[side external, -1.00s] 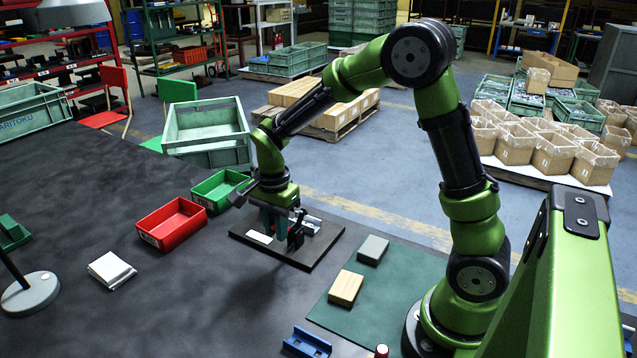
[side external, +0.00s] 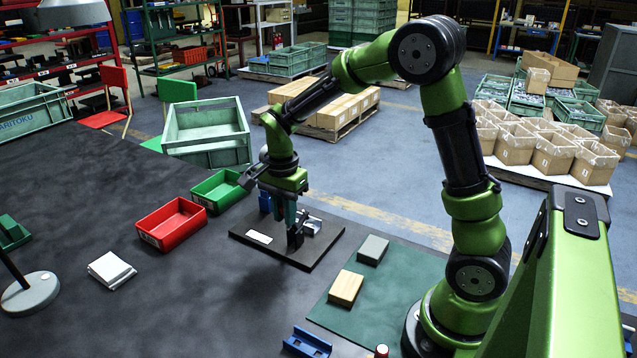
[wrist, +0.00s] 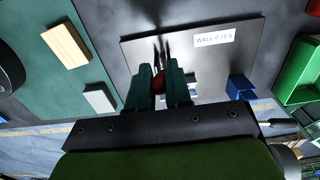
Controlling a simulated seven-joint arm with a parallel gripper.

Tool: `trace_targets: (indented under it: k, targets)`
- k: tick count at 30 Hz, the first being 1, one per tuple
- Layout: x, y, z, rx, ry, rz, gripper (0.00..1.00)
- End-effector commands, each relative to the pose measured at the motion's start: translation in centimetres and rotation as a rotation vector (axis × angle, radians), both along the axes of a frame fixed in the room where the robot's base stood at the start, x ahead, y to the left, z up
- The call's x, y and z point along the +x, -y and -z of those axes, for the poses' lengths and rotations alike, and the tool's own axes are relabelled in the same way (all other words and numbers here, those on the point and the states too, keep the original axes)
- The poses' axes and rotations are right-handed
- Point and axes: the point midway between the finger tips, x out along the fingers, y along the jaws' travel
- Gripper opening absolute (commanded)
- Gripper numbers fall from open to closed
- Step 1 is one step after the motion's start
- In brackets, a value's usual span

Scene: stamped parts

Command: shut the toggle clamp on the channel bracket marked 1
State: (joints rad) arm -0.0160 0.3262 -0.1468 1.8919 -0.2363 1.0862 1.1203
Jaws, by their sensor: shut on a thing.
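My gripper (side external: 288,218) points down over the dark fixture plate (side external: 262,254). A silvery part, seemingly the channel bracket (side external: 312,226), sits right behind the clamp. No mark 1 can be read on it. Whether the clamp presses on the bracket cannot be told.
A blue block (wrist: 240,86) stands near the plate's edge. A white label (side external: 259,238) lies on the plate. Red (side external: 171,224) and green (side external: 220,190) bins are to the left. Wooden (side external: 346,288) and grey (side external: 372,250) blocks lie on the green mat (side external: 335,317).

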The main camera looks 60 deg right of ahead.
Motion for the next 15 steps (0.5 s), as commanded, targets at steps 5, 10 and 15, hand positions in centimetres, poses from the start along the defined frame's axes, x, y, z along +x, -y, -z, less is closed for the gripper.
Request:
trace_targets:
  k: [5, 10, 15]
  targets:
    - [0.0, 0.9, -0.4, -0.005, 0.003, 0.004, 0.0]
    - [0.0, 1.3, -0.6, -0.004, 0.002, 0.004, 0.0]
    - [0.0, 2.0, -0.8, -0.004, 0.002, 0.005, 0.0]
